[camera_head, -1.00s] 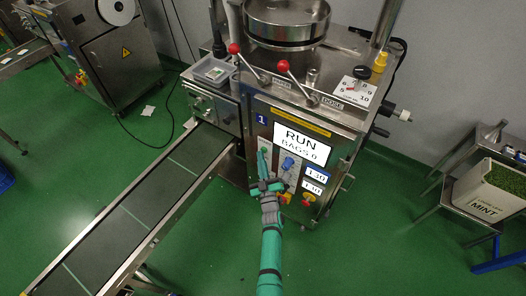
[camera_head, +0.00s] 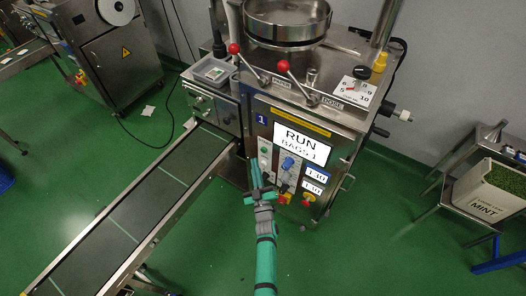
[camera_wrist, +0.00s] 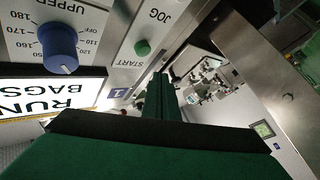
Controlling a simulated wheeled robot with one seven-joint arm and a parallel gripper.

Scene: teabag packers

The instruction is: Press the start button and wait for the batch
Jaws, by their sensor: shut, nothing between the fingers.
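The packer (camera_head: 292,108) has a lit display (camera_head: 300,144) reading "RUN" with a bag count below that looks like 1. In the wrist view the green start button (camera_wrist: 142,47) sits on a pale plate marked "START" and "JOG". My gripper (camera_head: 255,172) is shut and empty, just in front of the control panel's lower left. In the wrist view its green fingers (camera_wrist: 160,88) end below the start button, apart from it in the picture. A blue knob (camera_wrist: 58,48) is left of the button.
The conveyor belt (camera_head: 135,205) with pale green lines runs down to the left. Red-knobbed levers (camera_head: 283,66) stand above. A mint bin (camera_head: 487,195) stands at right. The green floor right of my arm is clear.

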